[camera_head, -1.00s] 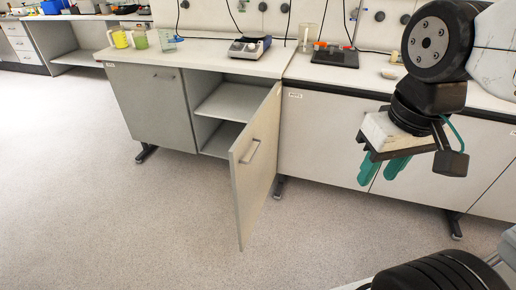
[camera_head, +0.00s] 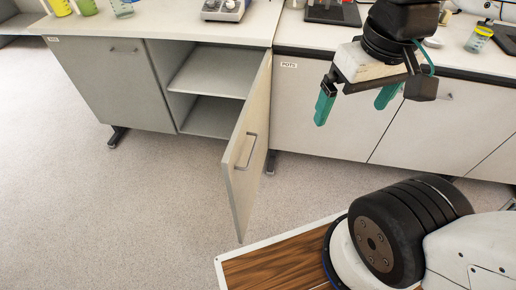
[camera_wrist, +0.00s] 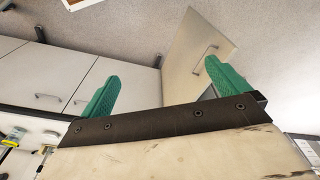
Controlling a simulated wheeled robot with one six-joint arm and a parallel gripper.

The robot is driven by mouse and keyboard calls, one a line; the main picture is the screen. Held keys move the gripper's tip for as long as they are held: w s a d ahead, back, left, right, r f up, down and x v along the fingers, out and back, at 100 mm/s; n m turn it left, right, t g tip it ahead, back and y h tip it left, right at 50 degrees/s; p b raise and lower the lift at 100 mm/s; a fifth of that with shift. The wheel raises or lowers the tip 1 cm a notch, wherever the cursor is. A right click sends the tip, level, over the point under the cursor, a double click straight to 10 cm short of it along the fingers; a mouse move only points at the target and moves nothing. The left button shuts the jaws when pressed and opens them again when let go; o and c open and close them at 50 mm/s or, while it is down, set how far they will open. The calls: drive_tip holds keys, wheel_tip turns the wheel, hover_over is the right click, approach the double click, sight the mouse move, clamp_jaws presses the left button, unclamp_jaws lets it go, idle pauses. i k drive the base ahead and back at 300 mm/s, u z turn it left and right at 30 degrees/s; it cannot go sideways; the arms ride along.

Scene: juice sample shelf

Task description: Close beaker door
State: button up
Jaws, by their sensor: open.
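The cabinet door (camera_head: 247,147) stands wide open, swung out toward me from the right side of its cabinet. It has a grey bar handle (camera_head: 246,151). Behind it the cabinet interior (camera_head: 213,82) shows one shelf and looks empty. In the wrist view the open door (camera_wrist: 190,55) appears beyond the fingers, with its handle near the right finger. My gripper (camera_head: 354,102) is to the right of the door, in front of the closed cabinets. Its green fingers are apart with nothing between them. In the head view the gripper does not touch the door.
A closed door (camera_head: 110,80) is left of the open cabinet, and closed cabinets (camera_head: 320,125) stand to the right. The worktop (camera_head: 170,22) holds a hot plate (camera_head: 224,8) and cups. The floor (camera_head: 110,215) left of the door is clear.

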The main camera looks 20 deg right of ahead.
sight(243, 162)
drive_tip(key=k, duration=1.2)
drive_tip(key=u, duration=0.65)
drive_tip(key=i, duration=0.6)
drive_tip(key=u, duration=0.1)
